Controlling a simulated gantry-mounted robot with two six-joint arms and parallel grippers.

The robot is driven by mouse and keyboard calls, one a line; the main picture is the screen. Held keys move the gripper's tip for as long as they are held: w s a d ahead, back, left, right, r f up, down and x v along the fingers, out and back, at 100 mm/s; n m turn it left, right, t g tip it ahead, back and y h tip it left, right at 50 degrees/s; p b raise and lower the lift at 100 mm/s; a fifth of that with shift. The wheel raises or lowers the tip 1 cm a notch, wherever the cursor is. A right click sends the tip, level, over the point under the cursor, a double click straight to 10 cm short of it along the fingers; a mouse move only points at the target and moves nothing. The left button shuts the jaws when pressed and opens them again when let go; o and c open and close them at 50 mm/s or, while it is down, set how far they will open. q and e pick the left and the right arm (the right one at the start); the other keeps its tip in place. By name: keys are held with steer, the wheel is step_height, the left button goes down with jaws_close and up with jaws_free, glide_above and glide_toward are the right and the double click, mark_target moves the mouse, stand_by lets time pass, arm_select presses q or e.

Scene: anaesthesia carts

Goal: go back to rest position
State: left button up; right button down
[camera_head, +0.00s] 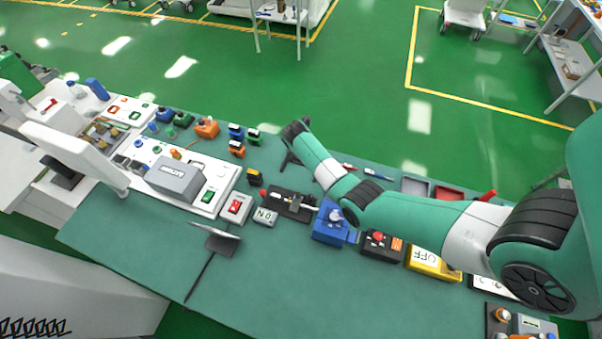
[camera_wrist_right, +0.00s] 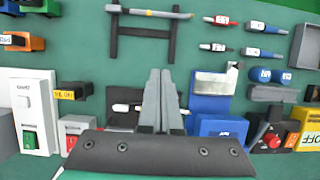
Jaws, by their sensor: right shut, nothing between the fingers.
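My right arm (camera_head: 400,209) reaches in from the right across the green workbench (camera_head: 270,285) in the head view, with its wrist over the back of the bench. In the right wrist view my right gripper (camera_wrist_right: 161,85) has its two grey fingers together, with nothing between them. It hangs above the bench items, apart from the black stand (camera_wrist_right: 172,31) beyond its tips. In the head view the arm hides most of the right gripper. My left gripper is in neither view.
A white control panel (camera_head: 207,205) stands at left. A red switch box (camera_head: 236,207), blue device (camera_head: 334,225) and yellow OFF box (camera_head: 432,264) line the bench's middle. Pens (camera_head: 377,174) lie behind the arm.

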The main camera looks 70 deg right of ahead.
steer(key=shift+d+r, duration=1)
